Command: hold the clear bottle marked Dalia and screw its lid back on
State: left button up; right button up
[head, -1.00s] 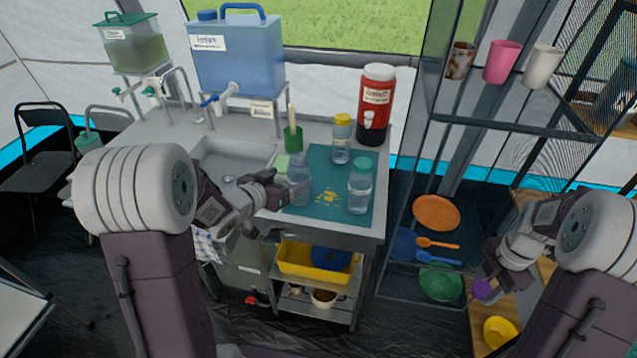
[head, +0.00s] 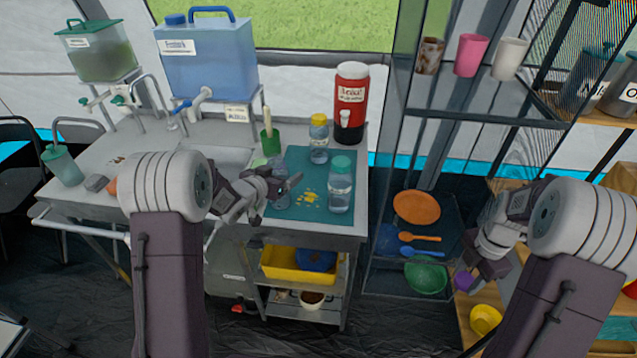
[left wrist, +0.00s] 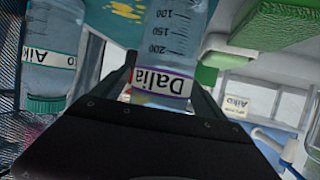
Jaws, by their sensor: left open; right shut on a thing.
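The clear Dalia bottle (left wrist: 175,30) stands at the left edge of the teal mat. In the left wrist view its label shows between the two fingers of my left gripper (left wrist: 163,75), upside down in that picture. In the head view my left gripper (head: 288,183) is open at the bottle and hides much of it. Whether the fingers touch the bottle I cannot tell. My right gripper (head: 475,276) is low at the right, by the shelves, shut on a small purple thing (head: 463,281) that looks like a lid. The bottle's mouth is not clear to see.
A green-lidded bottle (head: 341,190) and a yellow-lidded bottle (head: 319,140) stand on the mat (head: 300,163), right of the Dalia bottle. A green cup (head: 269,143) stands behind. A red drink jug (head: 350,100) is at the back right. Glass-sided shelves (head: 385,240) stand right of the counter.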

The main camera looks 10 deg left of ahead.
pick_arm(q)
jog(key=shift+w+d+f, duration=0.1)
jog(key=shift+w+f, duration=0.05)
jog(key=shift+w, duration=0.15)
jog(key=shift+s, duration=0.1)
jog(key=shift+c, duration=0.3)
jog(key=c, duration=1.4)
